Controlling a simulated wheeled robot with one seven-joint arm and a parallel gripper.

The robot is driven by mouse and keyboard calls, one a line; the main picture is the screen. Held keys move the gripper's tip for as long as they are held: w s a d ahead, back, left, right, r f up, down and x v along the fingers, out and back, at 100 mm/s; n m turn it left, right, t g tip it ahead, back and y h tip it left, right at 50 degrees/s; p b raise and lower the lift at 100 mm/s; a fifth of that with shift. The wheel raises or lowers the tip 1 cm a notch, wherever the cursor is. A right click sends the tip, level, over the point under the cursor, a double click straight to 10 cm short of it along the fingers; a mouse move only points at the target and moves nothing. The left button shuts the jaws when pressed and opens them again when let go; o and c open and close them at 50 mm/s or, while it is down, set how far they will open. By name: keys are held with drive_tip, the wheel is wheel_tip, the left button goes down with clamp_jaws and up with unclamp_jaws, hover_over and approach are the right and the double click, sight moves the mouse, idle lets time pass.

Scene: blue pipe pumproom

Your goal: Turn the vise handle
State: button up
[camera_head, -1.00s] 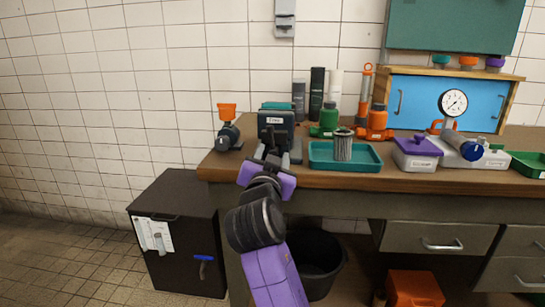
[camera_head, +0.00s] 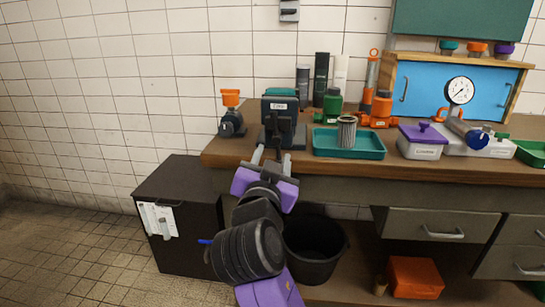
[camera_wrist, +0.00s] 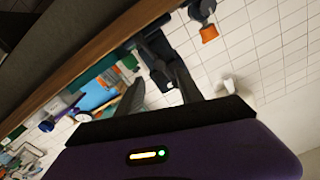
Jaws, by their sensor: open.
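The vise (camera_head: 279,107) is a dark block with a small label, standing at the left front of the workbench. A dark part (camera_head: 286,128) sticks out of its front; I cannot make out the handle clearly against it. My gripper (camera_head: 267,154) has a purple hand and two grey fingers. It is in front of the bench edge, just below and in front of the vise, with the fingers apart and nothing between them. In the wrist view the dark vise (camera_wrist: 154,52) shows beyond and between the fingers (camera_wrist: 160,76). Contact with the vise cannot be seen.
An orange-topped valve (camera_head: 231,118) stands left of the vise. A teal tray (camera_head: 370,153) with a metal filter (camera_head: 346,132) is close on the right. The bench edge (camera_head: 340,170) lies just under the vise. A black cabinet (camera_head: 175,235) and bucket (camera_head: 312,268) stand below.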

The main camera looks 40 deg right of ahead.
sight(277, 138)
drive_tip(key=shift+r, duration=0.2)
drive_tip(key=c, duration=0.4)
drive_tip(key=shift+n+y, duration=0.3)
drive_tip(key=shift+n, duration=0.1)
drive_tip(key=r+p, duration=0.1)
drive_tip(key=p, duration=0.1)
drive_tip(key=a+r+p, duration=0.1)
drive_tip(key=p, duration=0.1)
drive_tip(key=r+p, duration=0.2)
drive_tip(key=shift+w+a, duration=0.25)
drive_tip(key=shift+w, duration=0.15)
clamp_jaws()
drive_tip(key=w+a+f+n+h+p, duration=0.1)
drive_tip(key=a+n+p, duration=0.2)
drive_tip(key=n+p, duration=0.65)
drive_tip(key=w+a+n+p, duration=0.25)
drive_tip(key=n+p, duration=0.45)
drive_tip(key=n, duration=0.5)
drive_tip(key=shift+g, duration=0.4)
drive_tip(key=shift+w+d+r+p, duration=0.1)
drive_tip(key=shift+w+d+p, duration=0.35)
drive_tip(key=shift+d, duration=1.35)
drive_tip(key=shift+w+d+r+p, duration=0.1)
drive_tip(key=shift+w+d+p, duration=0.35)
drive_tip(key=shift+d, duration=1.4)
drive_tip(key=shift+w+d+p, duration=0.2)
drive_tip(key=shift+d+p, duration=0.4)
drive_tip(key=shift+d, duration=1.2)
